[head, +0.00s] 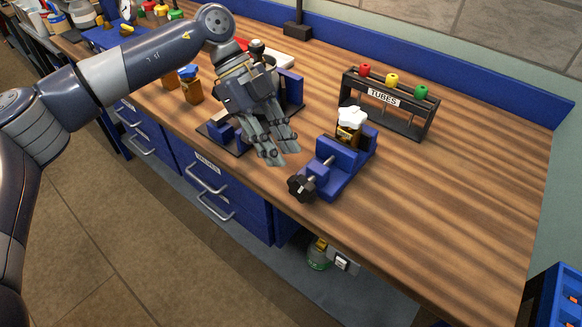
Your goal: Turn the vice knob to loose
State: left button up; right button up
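The blue vice (338,168) sits at the front edge of the wooden bench. Its black star-shaped knob (301,187) is on a metal screw and points toward the front left. A brown jar with a white lobed lid (351,117) stands between or just behind the vice jaws; its lower part is hidden. My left gripper (280,152) hangs over the bench, left of the vice and behind the knob, apart from both. Its fingers point down and look a little spread, with nothing seen between them. My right gripper is out of view.
A black rack labelled TUBES (388,102) with red, yellow and green caps stands behind the vice. A dark and blue device lies partly hidden under my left gripper. Brown jars (190,84) stand to its left. The bench right of the vice (455,190) is clear.

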pick_arm(q)
jog(key=shift+v, duration=1.35)
